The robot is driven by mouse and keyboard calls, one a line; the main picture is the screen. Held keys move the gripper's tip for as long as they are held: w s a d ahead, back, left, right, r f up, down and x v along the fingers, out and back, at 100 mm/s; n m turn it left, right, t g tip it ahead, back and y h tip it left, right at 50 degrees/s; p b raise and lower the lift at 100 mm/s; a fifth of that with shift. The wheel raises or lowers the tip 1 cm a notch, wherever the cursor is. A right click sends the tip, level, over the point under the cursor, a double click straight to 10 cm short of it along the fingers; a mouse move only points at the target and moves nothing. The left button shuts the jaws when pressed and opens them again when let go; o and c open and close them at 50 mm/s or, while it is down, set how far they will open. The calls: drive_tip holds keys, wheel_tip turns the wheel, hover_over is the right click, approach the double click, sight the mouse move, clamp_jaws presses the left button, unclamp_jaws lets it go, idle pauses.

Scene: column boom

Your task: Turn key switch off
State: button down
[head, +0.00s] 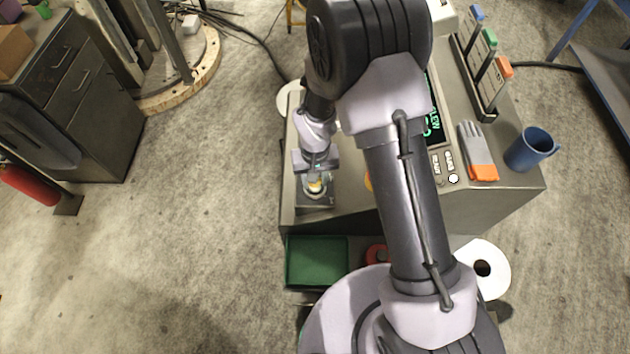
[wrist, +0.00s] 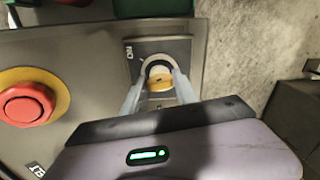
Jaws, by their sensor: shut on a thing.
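The key switch (wrist: 160,76) is a round switch with a yellow and pale face on a dark square plate, near the top middle of the wrist view. My gripper (wrist: 158,90) reaches it with both fingers, one on each side, and is shut on it. In the head view, my gripper (head: 316,180) points down at the key switch (head: 315,188) on the left end of the grey console (head: 350,207). Lettering on the switch plate is partly readable only, and the fingers hide the switch's sides.
A red emergency button (wrist: 27,104) on a yellow ring sits left of the switch in the wrist view. A green bin (head: 316,262) is below the console's front. A blue mug (head: 530,149) and a glove (head: 478,152) lie on the console's right side.

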drive_tip(key=n+b, duration=0.1)
drive_tip(key=n, duration=0.4)
drive_tip(key=shift+n+b, duration=0.3)
drive_tip(key=shift+n, duration=0.1)
idle(0.4)
drive_tip(key=c, duration=1)
unclamp_jaws()
drive_tip(key=shift+o, duration=0.2)
wheel_tip(320, 180, up, 18)
drive_tip(key=p, duration=0.2)
drive_tip(key=shift+f, duration=0.25)
